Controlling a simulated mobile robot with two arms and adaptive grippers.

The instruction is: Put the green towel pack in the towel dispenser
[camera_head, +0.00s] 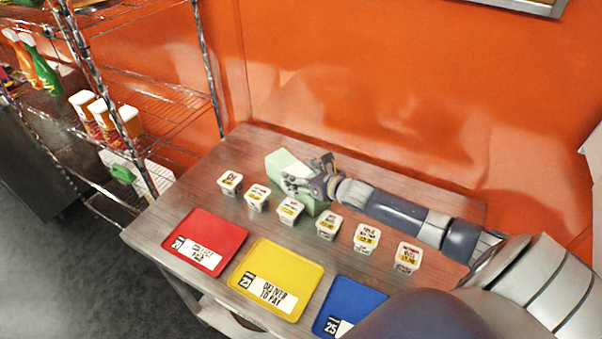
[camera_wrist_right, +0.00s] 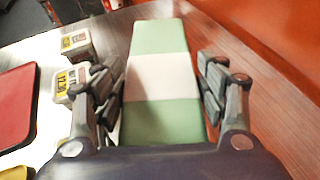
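The green towel pack (camera_head: 284,160), a long pale green block with a white band around its middle, lies on the wooden table near the orange wall. In the right wrist view the pack (camera_wrist_right: 160,75) runs lengthwise away from the palm. My right gripper (camera_head: 308,182) is at the pack; its fingers (camera_wrist_right: 160,82) stand apart on either side of it. A narrow gap shows at the left finger, and I cannot tell whether the right finger touches. My left gripper is not in view. I cannot make out a towel dispenser.
A row of several white labelled tubs (camera_head: 290,210) stands in front of the pack. Red (camera_head: 222,229), yellow (camera_head: 302,262) and blue (camera_head: 363,293) trays lie along the table's front edge. A wire shelf (camera_head: 165,115) with bottles stands at left. The wall is close behind.

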